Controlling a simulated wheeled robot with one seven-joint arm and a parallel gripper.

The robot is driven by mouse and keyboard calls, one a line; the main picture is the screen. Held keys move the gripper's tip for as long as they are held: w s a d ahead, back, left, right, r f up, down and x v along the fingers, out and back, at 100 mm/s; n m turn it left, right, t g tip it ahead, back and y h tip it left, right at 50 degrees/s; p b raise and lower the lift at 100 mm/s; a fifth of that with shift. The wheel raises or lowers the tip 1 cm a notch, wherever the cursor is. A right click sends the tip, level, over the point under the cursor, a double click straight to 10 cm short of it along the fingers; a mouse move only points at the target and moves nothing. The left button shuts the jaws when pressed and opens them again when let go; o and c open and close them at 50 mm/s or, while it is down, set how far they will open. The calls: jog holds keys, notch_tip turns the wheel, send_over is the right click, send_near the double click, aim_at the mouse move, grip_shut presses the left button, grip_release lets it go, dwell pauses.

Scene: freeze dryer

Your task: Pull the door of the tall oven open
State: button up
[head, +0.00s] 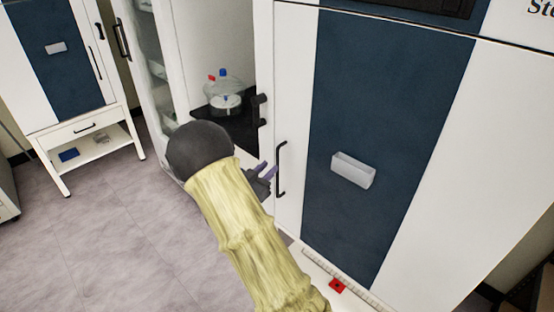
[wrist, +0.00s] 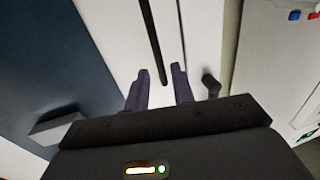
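The tall oven's door (head: 455,130) is white with a wide dark blue panel (head: 385,110), and it looks shut. Its black vertical bar handle (head: 281,170) is on the door's left edge. My gripper (head: 268,171) is just left of the handle, at about its mid to lower height. In the wrist view my gripper (wrist: 160,78) has its two purple-grey fingers spread apart and empty. The handle (wrist: 154,40) shows there with its end between the fingertips in the picture. I cannot tell whether the fingers reach around it or stay short of it.
Left of the oven, an open cabinet holds a clear vessel with red and blue caps (head: 225,95). A pale tray-like holder (head: 353,170) is on the blue panel. A white stand (head: 90,140) with another blue-fronted unit is at the far left. The floor (head: 110,225) at left is clear.

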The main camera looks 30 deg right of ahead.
aim_at(277, 160)
jog(key=x, duration=0.6)
jog(key=shift+s+d, duration=0.1)
jog(key=shift+s, duration=0.05)
grip_shut()
